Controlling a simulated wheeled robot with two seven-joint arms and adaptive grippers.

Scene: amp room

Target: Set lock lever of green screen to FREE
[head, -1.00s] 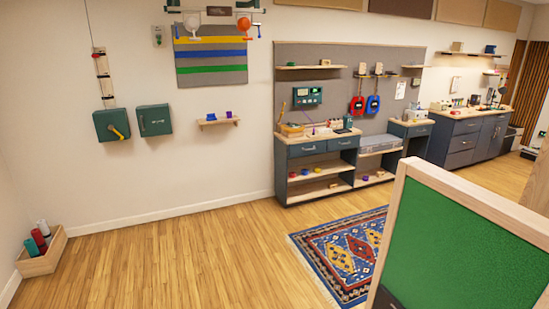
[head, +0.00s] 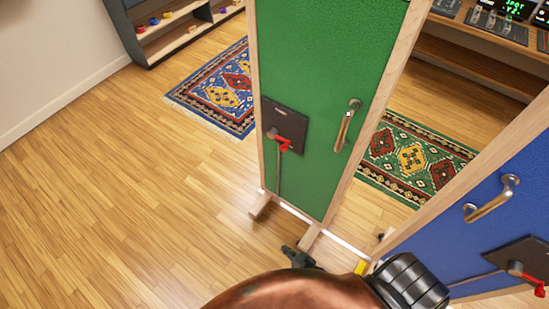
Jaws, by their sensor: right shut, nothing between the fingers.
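The green screen (head: 325,60) stands upright in a pale wooden frame in the middle of the head view. Its lock lever (head: 284,144) has a red grip and sits on a dark plate (head: 287,122) low on the left side. The red grip points right and slightly down from its pivot; the plate's small label is unreadable. A thin rod runs down from the pivot. My right gripper (head: 298,258) is small and dark, partly hidden behind my arm, near the screen's foot and below the lever, apart from it. It is shut and empty. My left gripper is out of view.
A metal handle (head: 347,125) sticks out right of the lever. A blue screen (head: 450,230) with its own handle (head: 492,198) and red lever (head: 527,276) stands close at right. Wooden feet (head: 260,205) jut at the base. Wooden floor (head: 130,200) is clear at left.

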